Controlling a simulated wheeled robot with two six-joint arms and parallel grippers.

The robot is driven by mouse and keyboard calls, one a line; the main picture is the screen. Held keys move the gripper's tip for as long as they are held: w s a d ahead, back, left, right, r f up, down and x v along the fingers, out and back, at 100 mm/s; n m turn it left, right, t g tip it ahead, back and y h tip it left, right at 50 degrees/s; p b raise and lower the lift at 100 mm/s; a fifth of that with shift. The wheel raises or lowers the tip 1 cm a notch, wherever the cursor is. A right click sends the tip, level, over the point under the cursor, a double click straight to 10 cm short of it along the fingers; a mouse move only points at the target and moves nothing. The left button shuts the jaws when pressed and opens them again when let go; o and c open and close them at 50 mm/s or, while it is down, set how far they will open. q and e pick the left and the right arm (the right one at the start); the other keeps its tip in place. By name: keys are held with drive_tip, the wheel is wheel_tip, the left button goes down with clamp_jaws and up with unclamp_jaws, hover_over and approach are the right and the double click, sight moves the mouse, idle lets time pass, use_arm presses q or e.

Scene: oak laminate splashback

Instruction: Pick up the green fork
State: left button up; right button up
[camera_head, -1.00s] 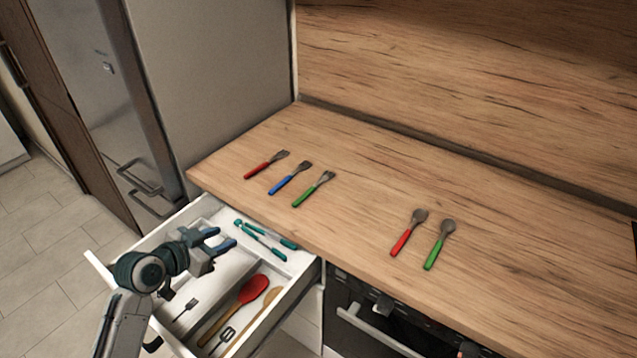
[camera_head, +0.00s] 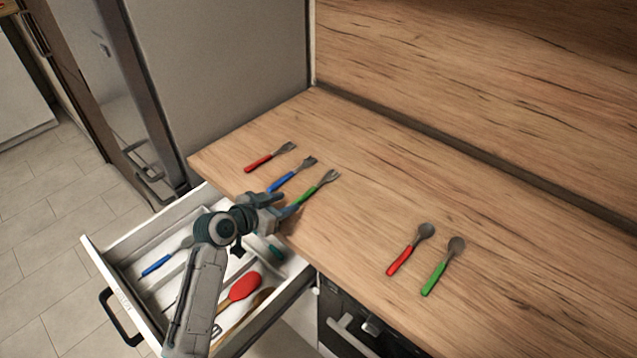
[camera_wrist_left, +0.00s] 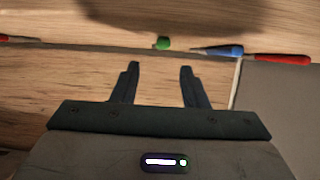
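The green fork (camera_head: 319,186) lies on the wooden counter, to the right of the blue fork (camera_head: 292,175) and the red fork (camera_head: 271,157). Its tines point away from the counter's front edge. My left gripper (camera_head: 288,204) is at the handle end of the green fork, over the front edge of the counter. In the left wrist view its two fingers (camera_wrist_left: 160,85) stand apart with nothing between them. The green handle end (camera_wrist_left: 163,43) shows just beyond the gap between the fingertips. My right gripper is not in view.
An open drawer (camera_head: 100,262) below my left arm holds several utensils, including a red spoon (camera_head: 240,287) and a blue-handled one (camera_head: 157,265). A red-handled spoon (camera_head: 401,260) and a green-handled spoon (camera_head: 434,278) lie on the counter to the right.

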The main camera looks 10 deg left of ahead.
sight(304, 196)
use_arm(q)
drive_tip(key=shift+w+d+f, duration=0.1)
drive_tip(key=shift+w+d, duration=0.1)
drive_tip(key=shift+w, duration=0.05)
drive_tip(key=shift+w+d+f+p, duration=0.15)
drive_tip(key=shift+w+p, duration=0.2)
drive_tip(key=p+x, duration=0.1)
drive_tip(key=x, duration=0.2)
drive_tip(key=shift+w+f+p, duration=0.1)
drive_tip(key=shift+f+p, duration=0.05)
drive_tip(key=shift+p, duration=0.2)
drive_tip(key=shift+w+d+f, duration=0.25)
drive_tip(key=shift+w+f, duration=0.1)
clamp_jaws()
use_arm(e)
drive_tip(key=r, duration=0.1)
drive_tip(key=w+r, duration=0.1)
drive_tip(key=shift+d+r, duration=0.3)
